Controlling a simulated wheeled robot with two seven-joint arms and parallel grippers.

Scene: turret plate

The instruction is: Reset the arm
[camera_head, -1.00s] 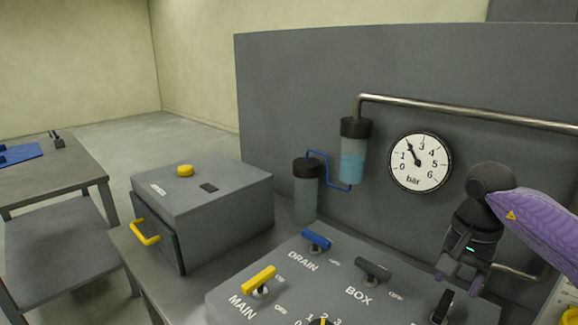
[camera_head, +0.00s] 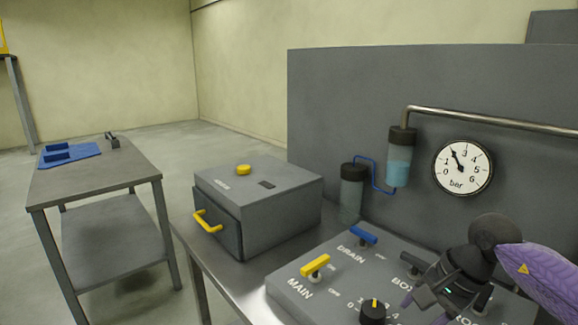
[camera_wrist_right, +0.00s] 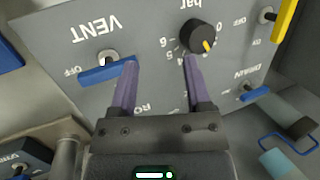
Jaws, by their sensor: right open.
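My right gripper (camera_head: 424,308) comes in from the right in the head view, over the right part of the grey control panel (camera_head: 330,262). Its purple fingers are apart with nothing between them, as the right wrist view (camera_wrist_right: 160,64) also shows. In that view the panel appears upside down. The black bar knob (camera_wrist_right: 196,37) lies beyond the right-hand fingertip, and the blue VENT lever (camera_wrist_right: 106,72) is beside the left-hand one; contact cannot be told. My left gripper is not in view.
The panel also bears a yellow MAIN lever (camera_head: 315,264) and a blue DRAIN lever (camera_head: 363,235). A grey box (camera_head: 265,205) with a yellow handle stands left. A gauge (camera_head: 462,167) reads between 1 and 3. A side table (camera_head: 95,180) holds a blue mat.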

